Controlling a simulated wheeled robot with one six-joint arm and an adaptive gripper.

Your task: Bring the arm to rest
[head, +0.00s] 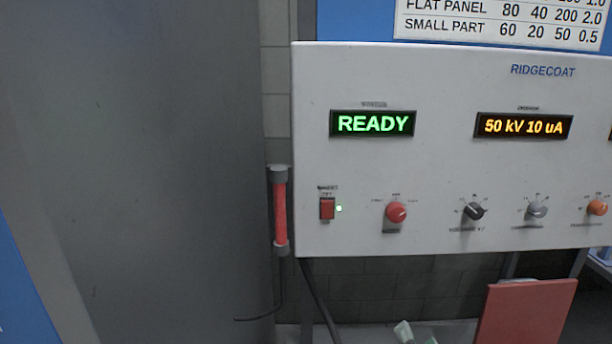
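My gripper and arm cannot be made out in the head view. A white control panel (450,95) marked RIDGECOAT fills the right side. Its left display (372,123) reads READY in green. Its right display (523,126) reads 50 kV 10 uA in amber.
A red tube with grey ends (280,212) is upright at the panel's left edge. A large grey surface (140,170) fills the left. A red panel (527,312) stands below right. A small pale object (404,332), not identifiable, shows at the bottom edge. A parameter chart (500,22) hangs above.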

